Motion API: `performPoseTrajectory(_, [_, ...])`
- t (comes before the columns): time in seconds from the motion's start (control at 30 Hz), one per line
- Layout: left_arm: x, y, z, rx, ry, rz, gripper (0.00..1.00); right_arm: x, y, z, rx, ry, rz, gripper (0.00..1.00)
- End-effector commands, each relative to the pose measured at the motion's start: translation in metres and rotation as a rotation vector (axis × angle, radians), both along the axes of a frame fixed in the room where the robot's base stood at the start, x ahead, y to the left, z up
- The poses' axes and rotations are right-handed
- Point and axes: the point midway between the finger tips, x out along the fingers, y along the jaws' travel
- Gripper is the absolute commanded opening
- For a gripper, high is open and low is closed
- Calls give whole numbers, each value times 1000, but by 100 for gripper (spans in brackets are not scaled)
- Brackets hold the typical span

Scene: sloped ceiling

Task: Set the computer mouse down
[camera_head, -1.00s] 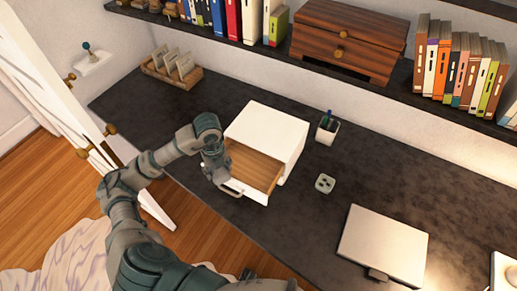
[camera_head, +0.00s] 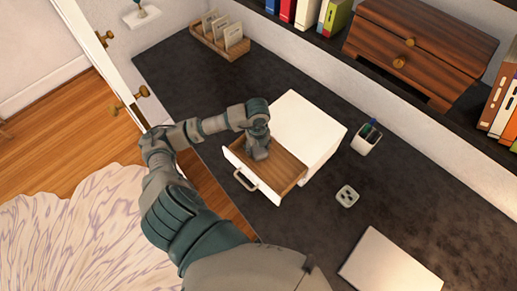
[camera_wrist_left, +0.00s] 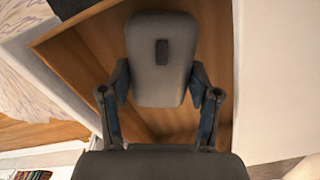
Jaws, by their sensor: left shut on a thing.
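The computer mouse is grey with a dark scroll wheel and fills the middle of the left wrist view (camera_wrist_left: 161,88). My left gripper (camera_head: 258,150) is shut on it, with one finger at each side. In the head view the gripper is over the open drawer (camera_head: 290,178) of a white box. The drawer has a brown wooden inside and a metal handle. In the wrist view the drawer's wooden floor and walls (camera_wrist_left: 85,60) show behind the mouse. I cannot tell whether the mouse touches the drawer floor. My right gripper is not in view.
The white drawer box (camera_head: 310,122) stands on the dark desk (camera_head: 180,85). A pen cup (camera_head: 367,141), a small grey block with dark holes (camera_head: 347,196) and a closed silver laptop (camera_head: 388,265) are to its right. A card rack (camera_head: 220,42) stands at the back left.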

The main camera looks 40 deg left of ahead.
Motion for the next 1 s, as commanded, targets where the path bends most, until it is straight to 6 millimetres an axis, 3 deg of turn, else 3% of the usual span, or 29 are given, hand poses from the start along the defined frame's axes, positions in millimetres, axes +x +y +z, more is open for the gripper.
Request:
performPoseTrajectory(0.1, [-1,0,-15,0,1,1,25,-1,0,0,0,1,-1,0])
performPoseTrajectory(0.37, [0,0,-16,1,0,0,25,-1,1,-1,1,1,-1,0])
performPoseTrajectory(0.4, [0,-1,-16,1,0,0,72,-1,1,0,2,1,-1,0])
performPoseTrajectory(0.47, [0,-1,-15,1,0,0,87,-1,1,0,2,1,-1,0])
performPoseTrajectory(0.83, [0,0,-13,1,0,-1,87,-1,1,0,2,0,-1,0])
performPoseTrajectory(1.0, [1,0,11,1,-4,-2,87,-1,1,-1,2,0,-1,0])
